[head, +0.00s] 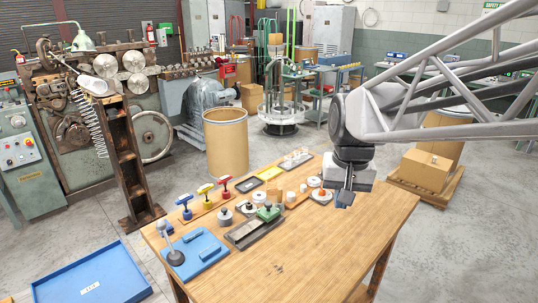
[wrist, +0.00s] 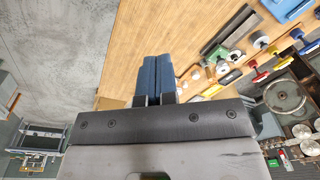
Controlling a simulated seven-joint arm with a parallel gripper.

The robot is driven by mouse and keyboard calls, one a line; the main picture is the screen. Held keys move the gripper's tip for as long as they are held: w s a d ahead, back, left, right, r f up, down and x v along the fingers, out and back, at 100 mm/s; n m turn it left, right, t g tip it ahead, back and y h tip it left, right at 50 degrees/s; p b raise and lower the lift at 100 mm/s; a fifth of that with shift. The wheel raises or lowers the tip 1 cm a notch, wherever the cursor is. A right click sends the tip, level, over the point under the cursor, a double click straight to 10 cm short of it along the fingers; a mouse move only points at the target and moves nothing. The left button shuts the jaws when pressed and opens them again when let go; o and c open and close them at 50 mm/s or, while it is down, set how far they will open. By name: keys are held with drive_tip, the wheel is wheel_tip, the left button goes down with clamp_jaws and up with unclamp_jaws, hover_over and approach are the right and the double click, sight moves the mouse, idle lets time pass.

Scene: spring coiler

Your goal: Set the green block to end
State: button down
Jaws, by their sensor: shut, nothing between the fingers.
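The green block (head: 268,212) sits on a long dark grey tray or track (head: 243,236), toward its far right part, on the wooden table.
A blue fixture (head: 197,253) with a grey ball-topped lever stands left of the track. Blue, yellow and red T-handles (head: 205,190) stand behind it. Small round parts and an orange-topped piece (head: 321,192) lie between block and gripper. The table's front right (head: 320,245) is clear.

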drive_tip(key=w+a+f+g, duration=0.1)
drive_tip(key=w+a+f, duration=0.3)
drive_tip(key=w, duration=0.7)
drive_tip(key=w+a+f+m+g, duration=0.1)
drive_tip(key=w+a+f, duration=0.3)
drive_tip(key=w, duration=0.8)
drive_tip(key=w+a+f+m+g, duration=0.1)
drive_tip(key=w+a+f, duration=0.3)
drive_tip(key=w, duration=0.7)
drive_tip(key=shift+w+a+f+g+y, duration=0.25)
drive_tip(key=shift+w+a+g+y, duration=0.15)
drive_tip(key=shift+a+g, duration=0.2)
drive_tip(key=shift+s+f, duration=0.1)
drive_tip(key=shift+f, duration=0.05)
drive_tip(key=shift+x, duration=4.9)
drive_tip(key=s+a, duration=0.9)
drive_tip(key=shift+s+a, duration=0.1)
drive_tip(key=shift+s, duration=0.1)
